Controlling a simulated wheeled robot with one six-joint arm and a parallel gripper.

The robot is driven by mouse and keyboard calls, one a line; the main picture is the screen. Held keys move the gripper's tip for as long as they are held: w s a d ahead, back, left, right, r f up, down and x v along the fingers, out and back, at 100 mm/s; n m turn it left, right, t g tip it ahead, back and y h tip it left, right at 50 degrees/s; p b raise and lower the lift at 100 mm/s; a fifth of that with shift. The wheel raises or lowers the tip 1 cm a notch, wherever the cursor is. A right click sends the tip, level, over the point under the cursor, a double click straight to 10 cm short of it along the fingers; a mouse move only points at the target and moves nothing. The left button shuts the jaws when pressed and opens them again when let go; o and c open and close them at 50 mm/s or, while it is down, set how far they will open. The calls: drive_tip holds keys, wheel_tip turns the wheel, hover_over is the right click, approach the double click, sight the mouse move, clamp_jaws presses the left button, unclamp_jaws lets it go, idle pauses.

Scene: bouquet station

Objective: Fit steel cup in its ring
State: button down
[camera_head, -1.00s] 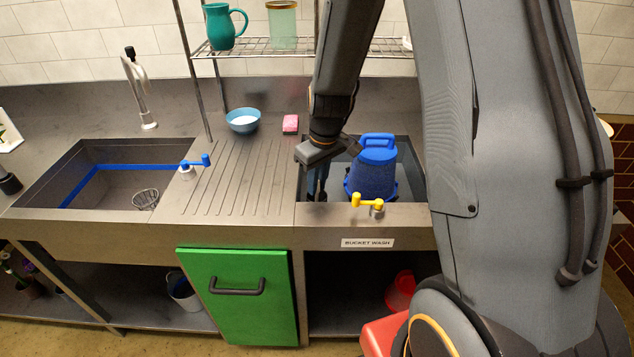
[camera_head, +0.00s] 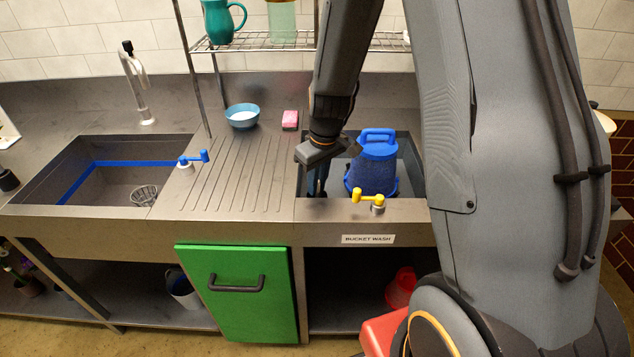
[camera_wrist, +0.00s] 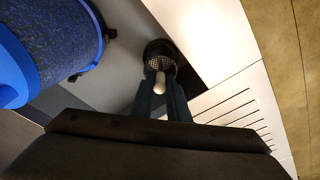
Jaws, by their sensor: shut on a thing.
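My gripper (camera_head: 317,186) points down into the left side of the right-hand basin, labelled bucket wash. In the wrist view my gripper (camera_wrist: 161,80) is shut on the pale knob (camera_wrist: 160,82) of the small perforated steel cup (camera_wrist: 160,64). The cup is at the fingertips, with a dark round rim (camera_wrist: 160,46) about it. I cannot tell whether this rim is the cup's own wall or the ring, nor whether the cup is seated. In the head view the cup is hidden.
A yellow tap lever (camera_head: 368,197) is on the front edge.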

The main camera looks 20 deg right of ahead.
drive_tip(key=shift+f, duration=0.25)
drive_tip(key=shift+f+b, duration=0.3)
drive_tip(key=c, duration=1.6)
unclamp_jaws()
drive_tip(key=shift+c, duration=0.2)
wheel_tip(320, 180, up, 8)
drive_tip(key=s+b, duration=0.1)
drive_tip(key=shift+d, duration=0.2)
drive_tip(key=shift+f, duration=0.15)
drive_tip(key=s+r+m, duration=0.1)
drive_tip(key=s+m, duration=0.3)
drive_tip(key=s, duration=1.2)
drive_tip(key=shift+a+r+m+g+h, duration=0.3)
drive_tip(key=shift+h, duration=0.1)
